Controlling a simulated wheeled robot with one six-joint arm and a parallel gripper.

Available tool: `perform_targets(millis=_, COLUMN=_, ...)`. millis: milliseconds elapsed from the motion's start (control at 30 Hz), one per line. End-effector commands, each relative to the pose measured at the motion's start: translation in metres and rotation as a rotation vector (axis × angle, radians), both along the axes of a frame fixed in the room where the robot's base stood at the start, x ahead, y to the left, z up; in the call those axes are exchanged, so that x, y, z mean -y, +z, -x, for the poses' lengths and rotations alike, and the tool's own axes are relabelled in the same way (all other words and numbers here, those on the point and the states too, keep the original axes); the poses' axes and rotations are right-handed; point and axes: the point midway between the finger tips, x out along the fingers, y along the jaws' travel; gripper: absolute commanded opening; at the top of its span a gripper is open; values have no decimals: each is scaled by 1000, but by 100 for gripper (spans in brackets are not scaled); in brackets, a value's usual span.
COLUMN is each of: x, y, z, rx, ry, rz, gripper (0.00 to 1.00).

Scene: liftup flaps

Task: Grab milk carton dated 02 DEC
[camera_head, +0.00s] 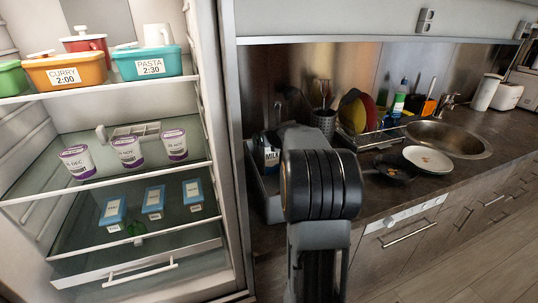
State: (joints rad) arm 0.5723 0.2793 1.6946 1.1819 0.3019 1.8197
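Several small blue-and-white packs stand on the fridge's lower shelf: a left one (113,210), a middle one (153,201) and a right one (193,194). Their labels are too small to read. My dark arm rises in the middle of the view, in front of the counter. My gripper's fingers do not show.
The fridge is open at left. Its middle shelf (40,172) holds purple-and-white cups, and its top shelf holds labelled food boxes (65,72).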

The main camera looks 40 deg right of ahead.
Motion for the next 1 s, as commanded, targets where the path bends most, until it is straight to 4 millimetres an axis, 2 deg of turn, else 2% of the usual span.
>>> perform_targets(millis=100, x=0, y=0, z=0, rx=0, ry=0, rz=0, gripper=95)
perform_targets(millis=167, x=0, y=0, z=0, rx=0, ry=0, rz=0, gripper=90)
perform_targets(millis=1000, x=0, y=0, z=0, rx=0, ry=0, rz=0, gripper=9)
